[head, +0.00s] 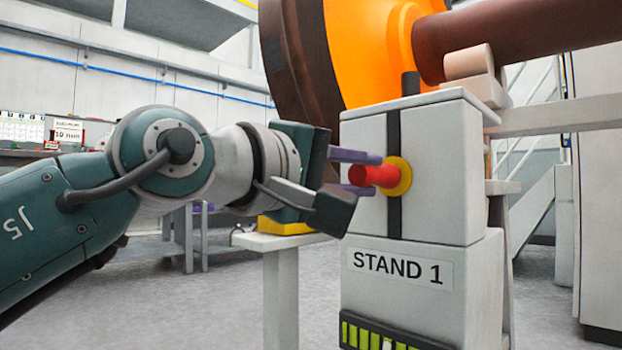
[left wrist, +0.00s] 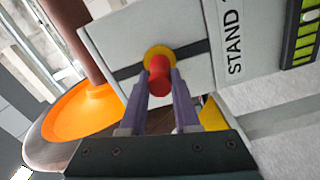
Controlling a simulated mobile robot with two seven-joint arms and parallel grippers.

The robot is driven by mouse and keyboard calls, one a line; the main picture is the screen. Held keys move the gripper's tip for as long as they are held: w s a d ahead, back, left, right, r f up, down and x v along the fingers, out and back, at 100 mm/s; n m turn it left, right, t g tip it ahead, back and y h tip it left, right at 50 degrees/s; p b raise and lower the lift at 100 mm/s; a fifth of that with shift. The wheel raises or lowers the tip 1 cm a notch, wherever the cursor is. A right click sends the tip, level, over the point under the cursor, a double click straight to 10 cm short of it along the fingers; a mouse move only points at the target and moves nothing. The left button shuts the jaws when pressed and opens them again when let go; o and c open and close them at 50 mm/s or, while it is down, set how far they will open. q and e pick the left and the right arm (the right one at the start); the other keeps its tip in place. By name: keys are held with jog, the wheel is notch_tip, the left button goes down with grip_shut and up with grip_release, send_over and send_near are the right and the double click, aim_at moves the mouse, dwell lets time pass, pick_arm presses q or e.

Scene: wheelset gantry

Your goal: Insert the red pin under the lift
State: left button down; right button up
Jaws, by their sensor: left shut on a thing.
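The red pin (head: 372,175) sits at the yellow ring (head: 400,176) on the front of the grey stand marked STAND 1 (head: 440,150). Its red end sticks out of the ring toward my left gripper (head: 362,173). The gripper's purple fingers are shut on the pin, one above and one below it. In the left wrist view the red pin (left wrist: 159,76) lies between the two fingertips (left wrist: 160,82), with the yellow ring (left wrist: 158,56) right behind it. How deep the pin reaches into the stand is hidden. My right gripper is in neither view.
A large wheel with an orange face (head: 355,50) and a brown axle (head: 530,35) stand above and behind the stand. A small pale table (head: 285,243) with a yellow object (head: 283,226) is behind my left gripper. A green-striped panel (head: 375,338) is low on the stand.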

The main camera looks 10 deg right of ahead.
pick_arm(q)
jog(key=shift+w+d+b, duration=0.25)
jog(key=shift+d+b, duration=0.05)
jog(key=shift+d, duration=0.05)
jog(key=c, duration=0.6)
grip_release()
jog(key=shift+o, duration=0.2)
jog(key=shift+a, duration=0.1)
jog(key=shift+s+a+r+p, duration=0.1)
jog(key=shift+s+a+p, duration=0.1)
jog(key=shift+p, duration=0.2)
jog(key=p+v, duration=0.4)
jog(key=v, duration=0.5)
